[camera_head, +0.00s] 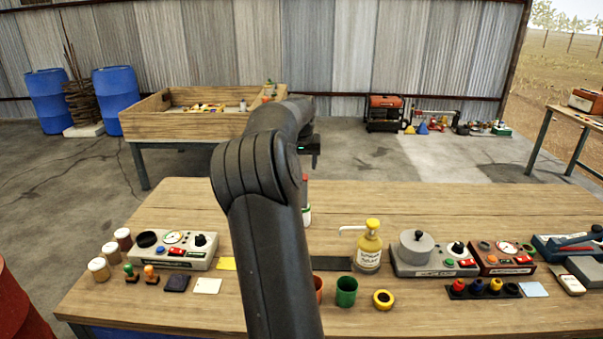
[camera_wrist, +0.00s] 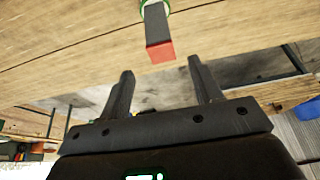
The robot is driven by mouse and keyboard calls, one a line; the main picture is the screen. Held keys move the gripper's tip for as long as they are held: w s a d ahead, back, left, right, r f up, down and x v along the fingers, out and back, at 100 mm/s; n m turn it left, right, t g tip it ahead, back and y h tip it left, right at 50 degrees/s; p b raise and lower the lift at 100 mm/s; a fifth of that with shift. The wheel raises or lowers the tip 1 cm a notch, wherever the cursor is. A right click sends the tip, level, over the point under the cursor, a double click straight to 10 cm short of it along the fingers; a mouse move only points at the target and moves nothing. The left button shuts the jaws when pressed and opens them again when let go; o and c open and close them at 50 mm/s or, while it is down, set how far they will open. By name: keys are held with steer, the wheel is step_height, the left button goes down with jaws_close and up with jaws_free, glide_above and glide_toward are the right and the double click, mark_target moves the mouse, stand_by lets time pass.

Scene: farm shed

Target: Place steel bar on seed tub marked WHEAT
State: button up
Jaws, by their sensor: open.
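My gripper (camera_wrist: 161,68) is open in the wrist view, with nothing between its two fingers. A dark bar-like piece with a red end (camera_wrist: 158,38) points toward the gap between the fingertips from a green and white base; it is apart from them. In the head view my gripper (camera_head: 311,150) is partly hidden behind my arm, above the far side of the bench. A white and green item with a red top (camera_head: 306,213) stands half hidden behind my arm. I cannot make out a steel bar for certain, and no WHEAT label is readable.
The wooden bench (camera_head: 400,205) is clear along its back. Its front holds small jars (camera_head: 98,269), a control box (camera_head: 173,250), a green cup (camera_head: 346,291), a yellow-topped bottle (camera_head: 369,247) and a balance-like device (camera_head: 420,252). A wooden-sided table (camera_head: 185,125) stands behind.

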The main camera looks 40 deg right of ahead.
steer(key=shift+s+a+r, duration=0.15)
steer(key=shift+a+r, duration=0.1)
steer(key=shift+r, duration=0.25)
steer(key=s+a+r+n+t+y, duration=0.1)
steer(key=s+a+r, duration=0.15)
steer(key=a, duration=0.65)
steer(key=s+a+r+n+y, duration=0.1)
steer(key=s+a, duration=0.3)
steer(key=a, duration=0.5)
steer(key=s+a+r+n+t+y, duration=0.15)
steer(key=s+a, duration=0.25)
steer(key=a, duration=0.5)
steer(key=s+a+f+n, duration=0.2)
steer(key=s+a+f, duration=0.1)
steer(key=s+a, duration=0.6)
steer(key=s+a+f+n, duration=0.3)
steer(key=s+a, duration=0.6)
steer(key=s, duration=0.1)
steer(key=shift+a, duration=0.35)
steer(key=shift+n, duration=0.25)
